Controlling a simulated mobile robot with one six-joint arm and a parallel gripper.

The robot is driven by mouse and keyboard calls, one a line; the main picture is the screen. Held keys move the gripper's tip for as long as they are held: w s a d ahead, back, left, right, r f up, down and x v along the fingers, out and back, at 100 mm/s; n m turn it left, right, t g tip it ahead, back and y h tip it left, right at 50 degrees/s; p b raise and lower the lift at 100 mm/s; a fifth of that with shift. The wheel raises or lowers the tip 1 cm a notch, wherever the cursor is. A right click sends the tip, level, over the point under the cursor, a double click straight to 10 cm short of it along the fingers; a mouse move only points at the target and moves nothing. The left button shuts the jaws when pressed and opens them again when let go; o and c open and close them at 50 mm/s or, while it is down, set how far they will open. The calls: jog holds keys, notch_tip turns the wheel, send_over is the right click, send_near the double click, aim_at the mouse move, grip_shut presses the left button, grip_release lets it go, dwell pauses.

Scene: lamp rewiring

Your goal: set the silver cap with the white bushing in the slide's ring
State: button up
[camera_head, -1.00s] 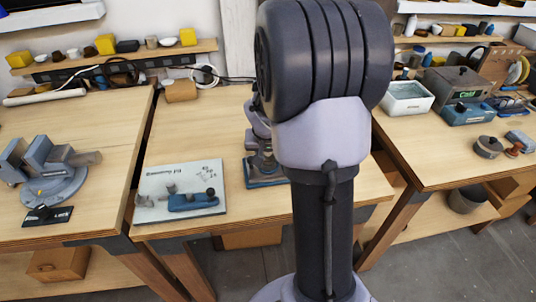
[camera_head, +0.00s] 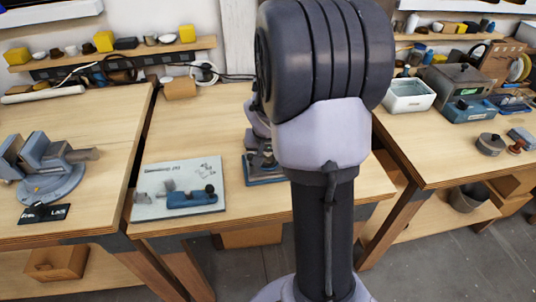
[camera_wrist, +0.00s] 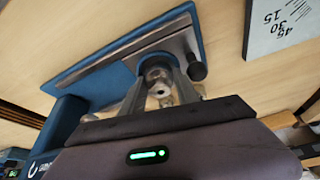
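In the wrist view my gripper (camera_wrist: 160,88) has its two fingers on either side of a small round silver piece, which looks like the silver cap (camera_wrist: 158,72). The fingers appear closed on it. A small pale spot shows at its centre; I cannot clearly make out the white bushing. Just beyond is the slide, a blue plate (camera_wrist: 97,84) with a grey metal rail (camera_wrist: 125,52) and a black knob (camera_wrist: 196,70). The ring is not clearly visible behind the fingers and cap. In the head view my arm hides the gripper, and a blue-based device (camera_head: 262,170) shows partly beside it.
A white board (camera_head: 150,208) with a blue fixture (camera_head: 192,197) lies on the middle bench. A grey vise (camera_head: 50,165) stands on the left bench. A white board (camera_wrist: 290,25) with angle numbers is at the wrist view's upper right. Bare wood lies around the slide.

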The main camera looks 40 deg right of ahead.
jog(key=o, duration=0.4)
jog(key=p+v, duration=0.6)
jog(key=v, duration=1.1)
jog(key=shift+r, duration=0.25)
jog(key=p+v, duration=0.2)
jog(key=v, duration=0.1)
jog(key=p+v, duration=0.2)
jog(key=v, duration=0.1)
jog(key=w+p+v, duration=0.1)
jog(key=p+v, duration=0.1)
jog(key=shift+s+d+r+p, duration=0.15)
jog(key=shift+d+r+p, duration=0.1)
jog(key=shift+r+p, duration=0.25)
